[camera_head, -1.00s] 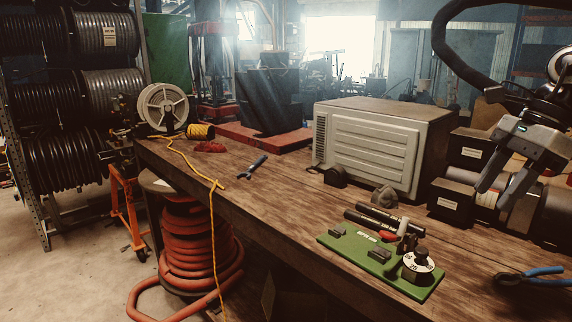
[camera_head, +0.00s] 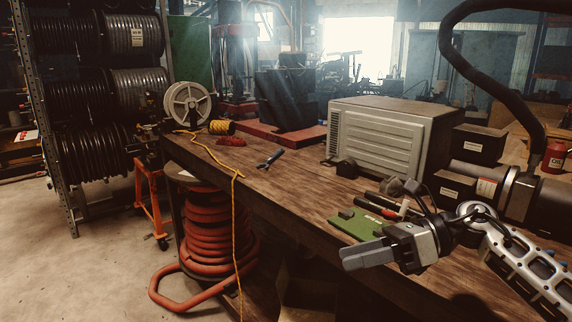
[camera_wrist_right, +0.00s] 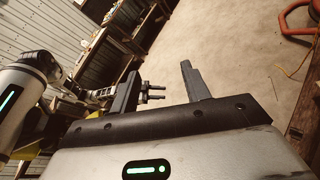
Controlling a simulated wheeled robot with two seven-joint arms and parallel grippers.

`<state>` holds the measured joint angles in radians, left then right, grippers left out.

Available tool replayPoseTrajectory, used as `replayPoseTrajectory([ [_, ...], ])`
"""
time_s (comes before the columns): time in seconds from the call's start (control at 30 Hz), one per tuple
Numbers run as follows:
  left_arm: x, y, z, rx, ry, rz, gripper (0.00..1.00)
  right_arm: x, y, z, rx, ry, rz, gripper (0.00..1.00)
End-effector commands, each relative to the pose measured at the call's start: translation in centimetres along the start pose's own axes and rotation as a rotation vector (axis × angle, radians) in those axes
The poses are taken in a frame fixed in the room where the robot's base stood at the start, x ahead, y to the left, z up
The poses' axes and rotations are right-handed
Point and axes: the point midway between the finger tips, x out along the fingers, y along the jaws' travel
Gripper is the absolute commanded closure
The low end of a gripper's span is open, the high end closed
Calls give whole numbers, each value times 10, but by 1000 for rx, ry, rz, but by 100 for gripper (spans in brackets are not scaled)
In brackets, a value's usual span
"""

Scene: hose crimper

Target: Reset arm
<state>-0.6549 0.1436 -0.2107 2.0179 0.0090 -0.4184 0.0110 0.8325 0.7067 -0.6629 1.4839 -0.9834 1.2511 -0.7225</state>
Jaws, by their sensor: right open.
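My right gripper (camera_head: 342,257) is in front of the bench in the head view, fingers pointing left and empty. The right wrist view shows its two fingers (camera_wrist_right: 158,78) standing apart with floor beyond them. It hides part of the green board (camera_head: 352,222) on the bench, including its round dial. Two dark hose pieces (camera_head: 376,202) lie behind the board. Between the fingers in the wrist view are small dark prongs at the end of a pale arm, perhaps my left gripper, too small to judge. My left gripper is not in the head view.
The wooden bench (camera_head: 290,190) holds a beige ribbed box (camera_head: 385,140), black bins (camera_head: 478,145), a blue-handled tool (camera_head: 270,158) and a hose reel (camera_head: 190,103). A yellow cord (camera_head: 236,220) hangs off its front edge. Red hose (camera_head: 210,220) is coiled below.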

Motion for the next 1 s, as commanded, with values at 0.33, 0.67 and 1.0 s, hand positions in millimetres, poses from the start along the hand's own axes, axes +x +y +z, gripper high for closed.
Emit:
replayPoseTrajectory([
  [0.33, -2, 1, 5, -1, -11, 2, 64, 61, -10, -63, 1156, -960, 190, 53],
  [0.67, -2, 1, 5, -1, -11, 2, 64, 50, -4, -279, 2362, -1683, 86, 53],
  [1.0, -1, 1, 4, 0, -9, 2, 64, 56, 40, -364, -2405, 1668, 23, 53],
])
